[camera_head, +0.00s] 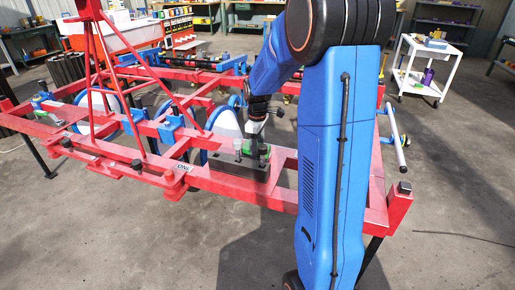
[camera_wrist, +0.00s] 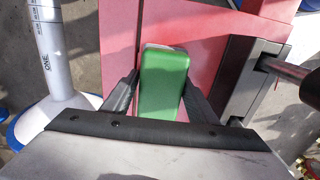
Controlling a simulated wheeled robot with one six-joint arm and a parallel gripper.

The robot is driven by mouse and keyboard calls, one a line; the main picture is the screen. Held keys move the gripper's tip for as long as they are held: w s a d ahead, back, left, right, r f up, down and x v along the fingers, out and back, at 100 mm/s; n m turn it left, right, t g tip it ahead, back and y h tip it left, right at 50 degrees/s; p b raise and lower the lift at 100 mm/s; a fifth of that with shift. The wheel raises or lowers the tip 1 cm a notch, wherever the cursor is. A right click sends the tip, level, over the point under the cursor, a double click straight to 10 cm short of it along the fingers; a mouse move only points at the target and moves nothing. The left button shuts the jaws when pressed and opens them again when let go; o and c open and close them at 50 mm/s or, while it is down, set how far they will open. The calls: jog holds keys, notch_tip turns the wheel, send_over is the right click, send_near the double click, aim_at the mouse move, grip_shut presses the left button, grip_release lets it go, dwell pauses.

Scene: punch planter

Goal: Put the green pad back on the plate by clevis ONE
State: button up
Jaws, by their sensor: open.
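The green pad (camera_wrist: 163,80) is a rounded block over a red surface (camera_wrist: 213,35) in the wrist view. My gripper (camera_wrist: 160,92) is open, with one dark finger on each side of the pad. A gap shows on the left side; contact on the right is unclear. The pad's near end is hidden by the gripper body. In the head view a bit of green (camera_head: 265,150) shows beside my gripper (camera_head: 254,148), above a dark block (camera_head: 241,166) on the red frame. A dark clevis-like bracket (camera_wrist: 238,75) with a rod stands right of the pad.
A white tube marked ONE (camera_wrist: 46,40) stands left of the pad in the wrist view. A label reading ONE (camera_head: 184,167) is on the red frame (camera_head: 140,172). White discs (camera_head: 224,124) and blue clamps stand behind the beam. A white cart (camera_head: 425,65) is at back right.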

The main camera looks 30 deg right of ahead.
jog(key=shift+s+a+f, duration=0.15)
jog(key=shift+s+f, duration=0.1)
notch_tip(320, 180, up, 17)
jog(key=s+a+r+m+t, duration=0.1)
jog(key=s+a+m, duration=0.1)
jog(key=s+a, duration=0.45)
jog(key=s+a+r+m+t, duration=0.15)
jog(key=s+a, duration=0.25)
jog(key=s, duration=0.5)
jog(key=s+a+f+m+t, duration=0.1)
jog(key=s+a+f+m, duration=0.1)
jog(key=s, duration=0.5)
jog(key=s+a+f+m+t, duration=0.1)
jog(key=s+a+f+m, duration=0.1)
jog(key=s+f, duration=0.3)
jog(key=shift+s+a, duration=0.6)
jog(key=shift+s, duration=0.6)
